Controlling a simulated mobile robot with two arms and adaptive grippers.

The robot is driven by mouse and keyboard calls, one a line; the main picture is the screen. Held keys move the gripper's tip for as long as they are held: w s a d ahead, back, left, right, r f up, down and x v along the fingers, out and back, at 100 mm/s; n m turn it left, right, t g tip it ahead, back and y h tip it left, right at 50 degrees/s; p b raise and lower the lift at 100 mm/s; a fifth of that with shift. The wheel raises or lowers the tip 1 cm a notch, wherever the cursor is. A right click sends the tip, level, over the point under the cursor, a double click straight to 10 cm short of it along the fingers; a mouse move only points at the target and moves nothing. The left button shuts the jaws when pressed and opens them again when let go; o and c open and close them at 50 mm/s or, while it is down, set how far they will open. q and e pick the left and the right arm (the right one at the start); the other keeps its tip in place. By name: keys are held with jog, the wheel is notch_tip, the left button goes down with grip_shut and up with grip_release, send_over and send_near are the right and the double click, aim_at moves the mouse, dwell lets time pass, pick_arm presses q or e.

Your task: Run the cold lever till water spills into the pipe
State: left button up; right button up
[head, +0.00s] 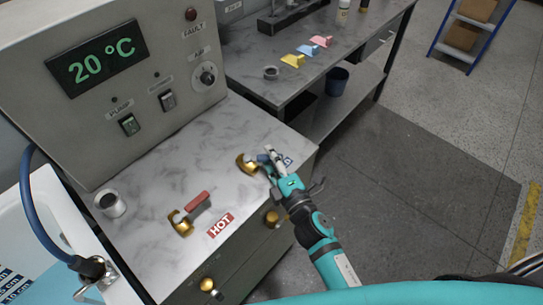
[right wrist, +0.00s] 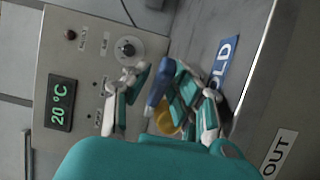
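The cold lever has a brass body (head: 246,163) at the right of the marble-look counter, beside a blue label partly hidden by my gripper. Its blue handle (right wrist: 157,84) shows in the right wrist view, between the spread fingers of my right gripper (right wrist: 158,98). The handle is close to one finger; I cannot tell whether they touch. In the head view my right gripper (head: 272,160) is over the lever. A short grey pipe (head: 110,204) with a dark opening stands at the counter's left. No water shows there. My left gripper is out of view.
The red-handled hot lever (head: 196,203) is beside the HOT label (head: 220,225). Behind is a control panel with a 20 °C display (head: 98,60), switches and a knob. A white tub (head: 45,205) with a blue hose is at left. Open floor (head: 410,190) lies right.

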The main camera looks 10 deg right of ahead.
jog(key=shift+s, duration=0.15)
jog(key=v, duration=1.1)
jog(key=shift+s+d, duration=0.15)
jog(key=shift+s, duration=0.2)
